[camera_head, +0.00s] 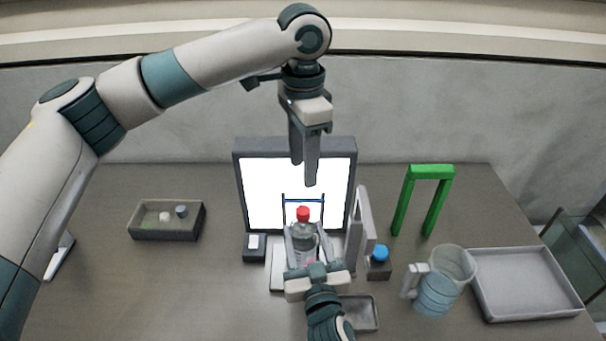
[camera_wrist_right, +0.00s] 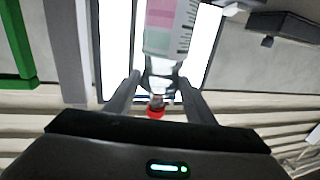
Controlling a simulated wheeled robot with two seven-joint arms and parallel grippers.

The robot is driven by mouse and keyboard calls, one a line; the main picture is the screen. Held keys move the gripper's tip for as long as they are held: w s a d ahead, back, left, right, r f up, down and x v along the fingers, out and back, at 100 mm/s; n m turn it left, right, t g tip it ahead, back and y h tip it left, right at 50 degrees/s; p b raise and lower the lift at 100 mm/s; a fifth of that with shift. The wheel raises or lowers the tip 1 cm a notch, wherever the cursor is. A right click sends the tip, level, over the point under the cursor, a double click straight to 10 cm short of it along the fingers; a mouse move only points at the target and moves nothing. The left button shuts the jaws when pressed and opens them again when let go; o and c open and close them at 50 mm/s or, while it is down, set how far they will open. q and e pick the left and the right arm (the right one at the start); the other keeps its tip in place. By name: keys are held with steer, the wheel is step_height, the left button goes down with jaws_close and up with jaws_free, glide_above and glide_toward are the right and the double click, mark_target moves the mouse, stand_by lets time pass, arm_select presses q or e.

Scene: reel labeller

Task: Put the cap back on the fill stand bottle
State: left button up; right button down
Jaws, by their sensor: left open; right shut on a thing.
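A clear bottle (camera_head: 304,238) with a pink-marked label stands upright in front of the lit white panel. A red cap (camera_head: 303,213) shows at its top; I cannot tell whether it is screwed down. In the right wrist view the bottle (camera_wrist_right: 172,28) appears inverted, with the red cap (camera_wrist_right: 155,112) between the fingers. My right gripper (camera_head: 306,246) is shut on the bottle, a finger on each side. My left gripper (camera_head: 304,174) hangs above and behind the cap, open and empty, fingers pointing down, apart from the bottle.
A grey upright (camera_head: 356,232) and a blue-topped block (camera_head: 380,254) stand right of the bottle. Further right are a green arch (camera_head: 430,172), a jug (camera_head: 437,290) and an empty tray (camera_head: 525,282). A small bin (camera_head: 165,234) holds small pieces at left. The front left table is clear.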

arm_select(q)
steer(key=shift+r, duration=0.2)
arm_select(e)
steer(key=c, duration=0.7)
jaws_free()
steer(key=shift+c, duration=0.2)
steer(key=shift+s+d+f, duration=0.1)
steer(key=shift+s, duration=0.45)
arm_select(q)
step_height(320, 180, down, 5)
steer(key=b, duration=0.5)
steer(key=shift+f, duration=0.15)
steer(key=shift+f+b, duration=0.2)
steer(key=shift+b, duration=0.1)
arm_select(e)
steer(key=s+d, duration=0.3)
steer(key=s, duration=1.3)
